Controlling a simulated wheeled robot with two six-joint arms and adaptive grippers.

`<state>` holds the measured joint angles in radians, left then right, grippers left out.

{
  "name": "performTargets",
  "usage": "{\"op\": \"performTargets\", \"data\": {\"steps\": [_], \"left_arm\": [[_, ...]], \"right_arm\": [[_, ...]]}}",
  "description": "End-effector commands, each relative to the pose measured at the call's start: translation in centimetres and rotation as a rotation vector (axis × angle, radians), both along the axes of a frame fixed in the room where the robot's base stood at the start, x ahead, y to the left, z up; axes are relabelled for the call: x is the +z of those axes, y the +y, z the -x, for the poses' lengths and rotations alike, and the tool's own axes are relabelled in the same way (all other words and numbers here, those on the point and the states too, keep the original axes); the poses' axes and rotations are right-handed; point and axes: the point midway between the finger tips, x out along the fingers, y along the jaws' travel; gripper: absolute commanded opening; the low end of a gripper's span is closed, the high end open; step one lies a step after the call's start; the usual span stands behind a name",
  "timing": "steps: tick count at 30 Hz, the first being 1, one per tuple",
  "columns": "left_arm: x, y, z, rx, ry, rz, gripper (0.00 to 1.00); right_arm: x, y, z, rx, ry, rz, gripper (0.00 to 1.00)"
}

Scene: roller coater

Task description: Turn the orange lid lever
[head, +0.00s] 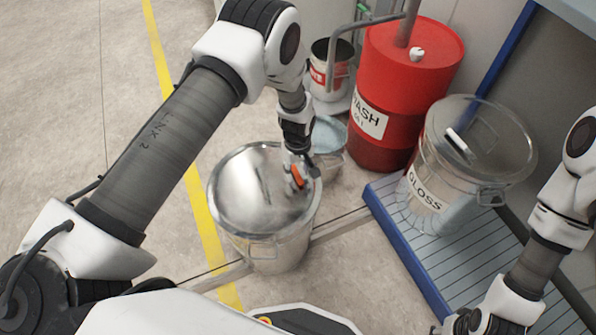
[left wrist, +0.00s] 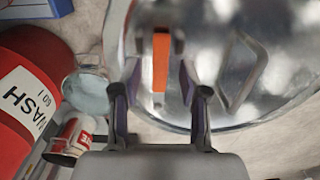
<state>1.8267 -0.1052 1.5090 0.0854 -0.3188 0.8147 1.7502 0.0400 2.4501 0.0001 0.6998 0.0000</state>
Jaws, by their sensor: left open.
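The orange lid lever (head: 297,176) stands on the shiny metal lid (head: 240,185) of a steel bucket (head: 275,250) in the head view. In the left wrist view the orange lever (left wrist: 160,62) lies between the open fingers of my left gripper (left wrist: 160,90), with the reflective lid (left wrist: 270,50) behind it. My left gripper (head: 303,168) is at the lid's right side, close over the lever. I cannot tell whether the fingers touch it. My right arm is at the right edge of the head view, with its fingertips not clearly seen.
A red WASH drum (head: 420,60) stands behind. A clear-lidded GLOSS bucket (head: 440,200) stands on a blue-edged grate (head: 425,285) to the right. A small bucket (head: 328,75) and a pale-blue-topped container (head: 330,135) are behind the lid. Floor at left is clear.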

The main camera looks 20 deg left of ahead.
Motion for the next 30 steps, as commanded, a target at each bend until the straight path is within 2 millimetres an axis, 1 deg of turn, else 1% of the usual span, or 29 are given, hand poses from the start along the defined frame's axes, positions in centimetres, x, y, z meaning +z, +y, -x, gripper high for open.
{"op": "performTargets", "data": {"steps": [1, 6, 9, 12, 15, 17, 30], "left_arm": [[1.2, 0.0, -0.2, -0.001, -0.004, 0.0, 0.44], [5.6, 0.0, -0.2, 0.0, -0.005, -0.001, 0.44], [8.0, 0.0, -0.1, 0.0, -0.004, -0.001, 0.44], [9.6, 0.0, -0.1, 0.001, -0.003, 0.0, 0.44], [10.4, 0.0, -0.1, 0.001, -0.001, 0.0, 0.44], [10.6, 0.0, -0.1, 0.001, -0.001, 0.0, 0.44], [10.5, 0.0, 0.0, -0.001, -0.001, -0.001, 0.44]], "right_arm": [[0.0, 0.0, 0.0, 0.0, 0.0, 0.0, 0.4], [0.0, 0.0, 0.0, 0.0, 0.0, 0.0, 0.4], [0.0, 0.0, 0.0, 0.0, 0.0, 0.0, 0.4], [0.0, 0.0, 0.0, 0.0, 0.0, 0.0, 0.4], [0.0, 0.0, 0.0, 0.0, 0.0, 0.0, 0.4], [0.0, 0.0, 0.0, 0.0, 0.0, 0.0, 0.4], [0.0, 0.0, 0.0, 0.0, 0.0, 0.0, 0.4]]}}
